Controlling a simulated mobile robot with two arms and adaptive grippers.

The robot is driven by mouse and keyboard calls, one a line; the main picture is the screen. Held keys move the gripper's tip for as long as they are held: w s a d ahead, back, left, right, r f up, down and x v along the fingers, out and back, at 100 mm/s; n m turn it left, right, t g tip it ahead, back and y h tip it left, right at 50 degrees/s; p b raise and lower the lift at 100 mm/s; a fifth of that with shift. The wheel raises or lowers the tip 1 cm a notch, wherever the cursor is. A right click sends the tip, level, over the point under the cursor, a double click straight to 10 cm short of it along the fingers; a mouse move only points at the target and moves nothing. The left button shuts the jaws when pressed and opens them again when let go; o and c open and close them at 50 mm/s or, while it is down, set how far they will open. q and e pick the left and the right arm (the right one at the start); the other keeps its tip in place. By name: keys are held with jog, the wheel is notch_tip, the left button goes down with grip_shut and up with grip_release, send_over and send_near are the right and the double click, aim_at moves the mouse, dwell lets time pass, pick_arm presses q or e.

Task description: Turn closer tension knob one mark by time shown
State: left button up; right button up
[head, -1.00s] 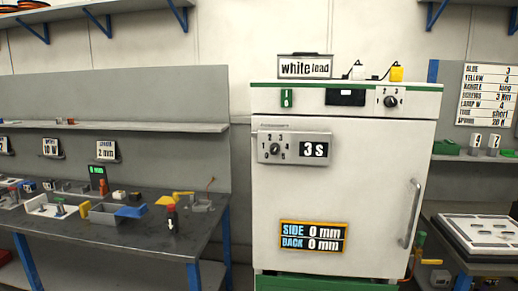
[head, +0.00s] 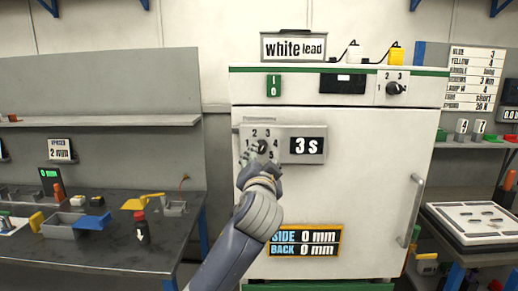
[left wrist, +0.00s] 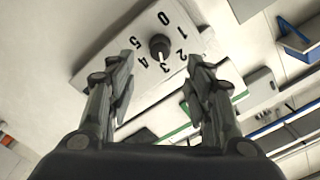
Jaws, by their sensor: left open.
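The closer box (head: 290,131) is a grey panel near the top of the white cabinet door. It has a dark round knob (head: 263,146) ringed by number marks, and a display (head: 307,146) reading "3 s". My left gripper (head: 251,153) is in front of the knob and partly hides the dial. In the left wrist view the knob (left wrist: 160,46) lies just beyond and between the tips of my open left gripper (left wrist: 162,60); contact cannot be told. A pale mark on the knob appears to face the 3.
The white cabinet (head: 375,190) has a handle (head: 412,212) at right and a second knob (head: 395,88) on its top panel. A lower sign (head: 305,241) reads "SIDE 0 mm, BACK 0 mm". A cluttered bench (head: 100,240) is at left. A tray (head: 480,222) is at right.

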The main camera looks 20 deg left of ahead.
aim_at(261, 151)
pick_arm(q)
jog(key=p+x, duration=0.1)
jog(key=x, duration=0.2)
jog(key=shift+w+a, duration=0.1)
jog(key=shift+a, duration=0.05)
jog(key=p+x, duration=0.1)
jog(key=x, duration=0.2)
jog(key=shift+w+a+f, duration=0.1)
jog(key=shift+w+a, duration=0.05)
jog(key=shift+w, duration=0.7)
jog(key=shift+w+a+f, duration=0.1)
jog(key=shift+w+a, duration=0.05)
jog(key=shift+w, duration=0.05)
jog(key=c, duration=1)
jog(key=shift+c, duration=0.2)
pick_arm(e)
notch_tip(261, 151, up, 3)
jog(key=shift+f, duration=0.15)
